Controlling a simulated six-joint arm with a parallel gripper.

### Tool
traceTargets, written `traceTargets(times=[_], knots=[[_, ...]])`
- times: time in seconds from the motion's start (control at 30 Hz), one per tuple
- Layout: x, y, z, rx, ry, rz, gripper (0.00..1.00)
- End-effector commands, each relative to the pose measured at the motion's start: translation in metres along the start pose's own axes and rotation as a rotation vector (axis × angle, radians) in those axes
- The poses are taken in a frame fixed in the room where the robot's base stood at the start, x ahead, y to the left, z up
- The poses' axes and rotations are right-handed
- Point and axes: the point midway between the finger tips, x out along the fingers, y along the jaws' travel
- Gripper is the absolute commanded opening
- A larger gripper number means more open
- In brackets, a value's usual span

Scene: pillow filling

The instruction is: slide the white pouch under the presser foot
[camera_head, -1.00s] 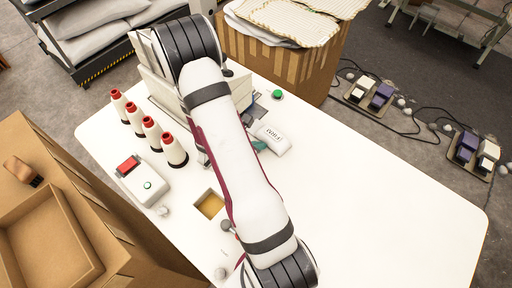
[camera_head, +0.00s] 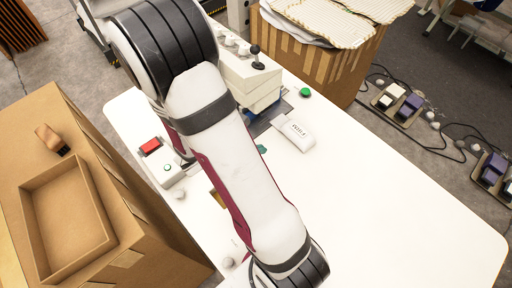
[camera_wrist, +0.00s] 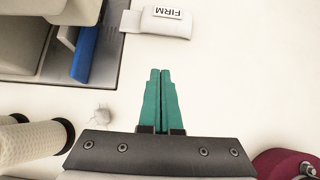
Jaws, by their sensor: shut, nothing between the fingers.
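The white pouch (camera_head: 296,132), with a "FIRM" label, lies flat on the white table. It also shows in the wrist view (camera_wrist: 158,26), its left end at the edge of the grey metal plate (camera_wrist: 106,62). The sewing machine (camera_head: 247,75) stands beside it, with a blue part (camera_wrist: 86,52) over the plate. I cannot make out the presser foot. My gripper (camera_wrist: 160,72) has teal fingers shut together with nothing between them. It is apart from the pouch, with bare table between them. In the head view only a teal bit (camera_head: 262,149) shows beside my arm.
A control box with a red switch (camera_head: 151,146) stands left of my arm. A green button (camera_head: 305,92) is beyond the pouch. Thread spools (camera_wrist: 38,142) stand left of my gripper. A cardboard box (camera_head: 65,215) is at the left. The table's right side is clear.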

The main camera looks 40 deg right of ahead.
Motion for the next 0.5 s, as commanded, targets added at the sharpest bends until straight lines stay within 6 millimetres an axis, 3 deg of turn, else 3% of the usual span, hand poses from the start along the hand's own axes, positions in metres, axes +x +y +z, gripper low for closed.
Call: traceTargets(times=[0.1, 0.17, 0.27, 0.3, 0.37, 0.43, 0.5], knots=[[-0.009, 0.0, 0.003, 0.034, -0.001, -0.013, 0.0], [-0.001, -0.003, 0.015, 0.192, -0.011, -0.084, 0.0], [0.029, -0.021, 0.054, 0.787, -0.059, -0.361, 0.0], [0.042, -0.034, 0.068, 1.095, -0.09, -0.516, 0.0], [0.056, -0.047, 0.082, 1.53, -0.136, -0.75, 0.0], [0.072, -0.046, 0.099, 1.967, -0.158, -0.989, 0.0], [0.097, -0.025, 0.13, 2.337, -0.103, -1.135, 0.0]])
